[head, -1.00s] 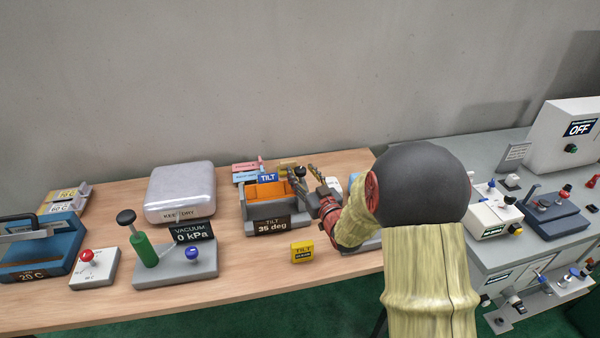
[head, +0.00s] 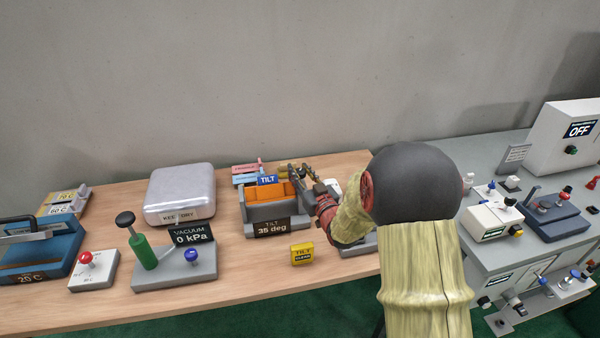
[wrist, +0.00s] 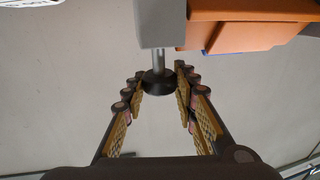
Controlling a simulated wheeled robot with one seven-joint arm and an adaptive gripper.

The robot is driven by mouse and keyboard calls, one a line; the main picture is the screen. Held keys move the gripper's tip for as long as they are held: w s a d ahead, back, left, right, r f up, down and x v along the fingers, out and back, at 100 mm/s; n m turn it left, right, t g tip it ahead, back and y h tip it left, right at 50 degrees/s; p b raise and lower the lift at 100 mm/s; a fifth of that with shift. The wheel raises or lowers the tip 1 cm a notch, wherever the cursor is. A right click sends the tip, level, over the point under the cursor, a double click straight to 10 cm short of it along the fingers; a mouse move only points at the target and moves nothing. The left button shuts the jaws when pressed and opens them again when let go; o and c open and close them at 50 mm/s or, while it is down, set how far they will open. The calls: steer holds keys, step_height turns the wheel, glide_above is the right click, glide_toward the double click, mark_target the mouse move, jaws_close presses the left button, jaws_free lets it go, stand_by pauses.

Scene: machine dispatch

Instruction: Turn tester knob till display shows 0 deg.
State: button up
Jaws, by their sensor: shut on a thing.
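The tilt tester (head: 272,211) is a grey frame with an orange tray (head: 268,190) and a blue TILT label. Its display (head: 271,228) reads 35 deg. In the wrist view a black round knob (wrist: 158,82) sits on a metal shaft coming from the tester's grey block (wrist: 160,25). My gripper (wrist: 160,78) has its fingertips on both sides of the knob and is shut on it. In the head view my gripper (head: 298,182) is at the tester's right side, and the knob is hidden behind the fingers.
A yellow TILT block (head: 302,254) lies in front of the tester. A vacuum stand (head: 175,268) with a green pump and blue knob is to the left, beside a silver case (head: 180,193). A grey bench (head: 480,150) with other devices is to the right.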

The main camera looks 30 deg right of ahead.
steer(key=c, duration=0.3)
